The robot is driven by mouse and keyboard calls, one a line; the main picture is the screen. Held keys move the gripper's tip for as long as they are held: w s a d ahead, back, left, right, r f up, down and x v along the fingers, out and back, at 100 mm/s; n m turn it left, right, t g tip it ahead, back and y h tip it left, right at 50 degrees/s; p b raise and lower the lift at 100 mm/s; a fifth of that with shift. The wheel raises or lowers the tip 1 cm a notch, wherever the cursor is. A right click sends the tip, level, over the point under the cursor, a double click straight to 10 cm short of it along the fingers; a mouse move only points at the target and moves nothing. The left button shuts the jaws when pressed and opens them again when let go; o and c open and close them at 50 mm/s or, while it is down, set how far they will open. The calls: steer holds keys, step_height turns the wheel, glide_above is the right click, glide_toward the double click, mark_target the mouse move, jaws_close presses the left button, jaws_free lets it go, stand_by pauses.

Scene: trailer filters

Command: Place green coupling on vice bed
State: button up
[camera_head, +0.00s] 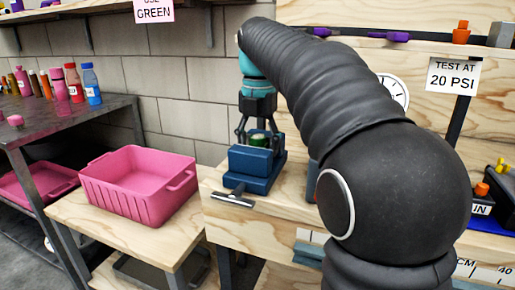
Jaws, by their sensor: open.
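The blue vice (250,180) stands on the wooden bench near the middle of the view, with its dark handle bar at the front left. The green coupling (259,140) sits at the top of the vice, between its blue blocks; only part of it shows. My gripper (258,133) is directly above the vice, pointing down, with its fingers open around the coupling. Whether the fingers touch it cannot be told at this size. My dark arm covers the bench to the right of the vice.
A pink crate (135,185) stands on a lower wooden table to the left. A dark metal table (60,122) with several bottles is at far left. A round gauge (394,92) and a "TEST AT 20 PSI" sign (453,76) are behind my arm. A shelf runs above.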

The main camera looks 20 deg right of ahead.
mark_target(258, 136)
steer(key=shift+r+p, duration=0.65)
steer(key=shift+r, duration=2.5)
